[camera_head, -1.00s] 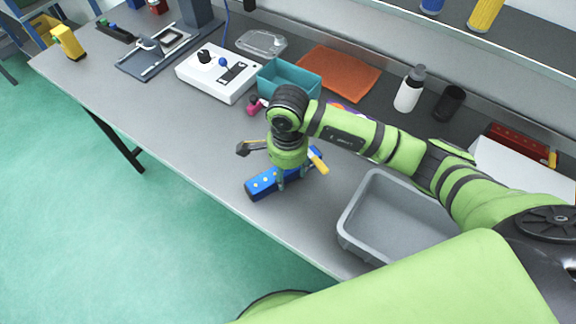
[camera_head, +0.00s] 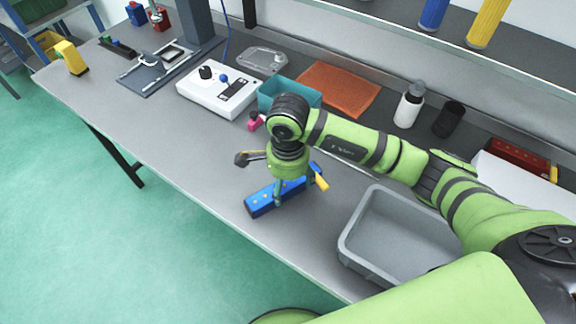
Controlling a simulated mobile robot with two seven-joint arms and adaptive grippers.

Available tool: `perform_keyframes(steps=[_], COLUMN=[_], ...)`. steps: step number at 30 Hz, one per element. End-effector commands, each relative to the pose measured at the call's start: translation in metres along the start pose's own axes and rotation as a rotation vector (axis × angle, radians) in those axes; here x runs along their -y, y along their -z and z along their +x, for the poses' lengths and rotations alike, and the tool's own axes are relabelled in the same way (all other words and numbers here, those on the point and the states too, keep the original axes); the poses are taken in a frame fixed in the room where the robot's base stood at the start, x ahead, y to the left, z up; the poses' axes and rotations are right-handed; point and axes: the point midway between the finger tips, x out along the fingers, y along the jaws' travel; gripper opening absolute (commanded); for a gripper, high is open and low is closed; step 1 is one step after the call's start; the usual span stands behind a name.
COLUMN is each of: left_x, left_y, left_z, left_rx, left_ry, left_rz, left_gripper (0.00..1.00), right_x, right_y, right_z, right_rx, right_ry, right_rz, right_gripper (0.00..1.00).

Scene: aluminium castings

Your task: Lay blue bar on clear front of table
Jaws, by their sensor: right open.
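The blue bar (camera_head: 262,201) lies on the grey table (camera_head: 190,150) near its front edge, with small pale dots along its top. My right gripper (camera_head: 294,200) is open, pointing down over the bar's right half. Its fingers come down close to the bar; whether they touch it I cannot tell. The gripper hides part of the bar. My left gripper is not in view.
A grey bin (camera_head: 352,240) stands right of the bar. A tool with a dark head (camera_head: 243,158) and a yellow-handled thing (camera_head: 320,179) lie close to the gripper. A teal box (camera_head: 272,92) stands behind. The front strip to the left is clear.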

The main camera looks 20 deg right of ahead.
Motion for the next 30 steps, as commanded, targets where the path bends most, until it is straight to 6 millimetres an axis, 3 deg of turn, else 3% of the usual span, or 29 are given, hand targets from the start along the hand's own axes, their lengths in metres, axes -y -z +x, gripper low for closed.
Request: perform_keyframes(steps=[7, 13, 19, 30], left_x=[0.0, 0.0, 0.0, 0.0], left_y=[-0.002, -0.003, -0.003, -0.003], left_z=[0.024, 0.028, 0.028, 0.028], left_rx=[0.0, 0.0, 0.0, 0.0], left_ry=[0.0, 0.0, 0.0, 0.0], left_rz=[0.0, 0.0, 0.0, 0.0], left_gripper=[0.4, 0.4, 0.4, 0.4], right_x=[0.001, 0.001, 0.0, -0.001], right_y=[0.001, 0.001, 0.0, 0.0], right_z=[-0.053, -0.09, -0.102, -0.102], right_rx=[-0.003, -0.004, -0.002, -0.001], right_ry=[0.008, 0.003, 0.0, -0.001], right_rz=[-0.002, 0.0, 0.0, 0.0], right_gripper=[0.79, 0.79, 0.79, 0.79])
